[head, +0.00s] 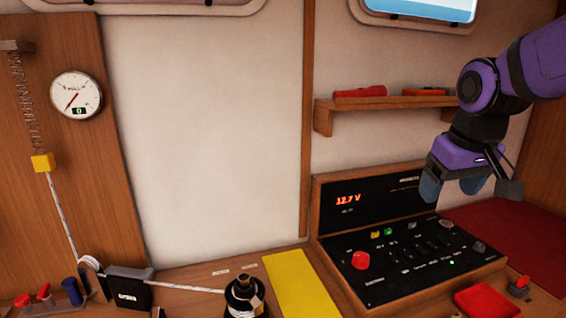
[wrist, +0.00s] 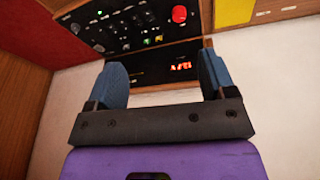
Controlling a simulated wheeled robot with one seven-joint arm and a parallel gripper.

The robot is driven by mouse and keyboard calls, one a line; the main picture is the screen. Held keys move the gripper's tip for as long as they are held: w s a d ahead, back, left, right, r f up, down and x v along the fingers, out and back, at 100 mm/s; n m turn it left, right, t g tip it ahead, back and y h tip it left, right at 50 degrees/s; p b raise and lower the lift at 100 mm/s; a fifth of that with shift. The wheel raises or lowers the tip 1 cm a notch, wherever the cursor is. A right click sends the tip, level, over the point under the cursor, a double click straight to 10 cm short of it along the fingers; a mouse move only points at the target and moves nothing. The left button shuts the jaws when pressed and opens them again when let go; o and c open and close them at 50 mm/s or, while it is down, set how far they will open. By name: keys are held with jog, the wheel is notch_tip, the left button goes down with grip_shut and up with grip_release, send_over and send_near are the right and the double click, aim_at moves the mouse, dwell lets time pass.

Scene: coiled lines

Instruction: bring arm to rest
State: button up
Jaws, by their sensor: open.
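My gripper (head: 452,190) is at the right of the head view, on the end of my purple arm. It hangs in the air in front of and above the black control panel (head: 395,270). In the wrist view my gripper (wrist: 163,72) shows two blue fingers spread wide apart. Nothing is between them. The control panel (wrist: 120,22) shows beyond the fingers there, with a red knob (wrist: 180,14) and a lit display (wrist: 181,66).
A shelf (head: 385,103) with a red flashlight (head: 360,92) is on the wall left of my arm. A red tray (head: 487,302) sits before the panel. A yellow mat (head: 302,285) and a black winch (head: 244,297) with a line are further left. A gauge (head: 76,95) hangs far left.

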jog(key=s+d+r+m+t, duration=0.1)
jog(key=s, duration=1.3)
jog(key=shift+s+d+r+m+t, duration=0.15)
jog(key=shift+s+d+m+t, duration=0.15)
jog(key=shift+s+t, duration=0.1)
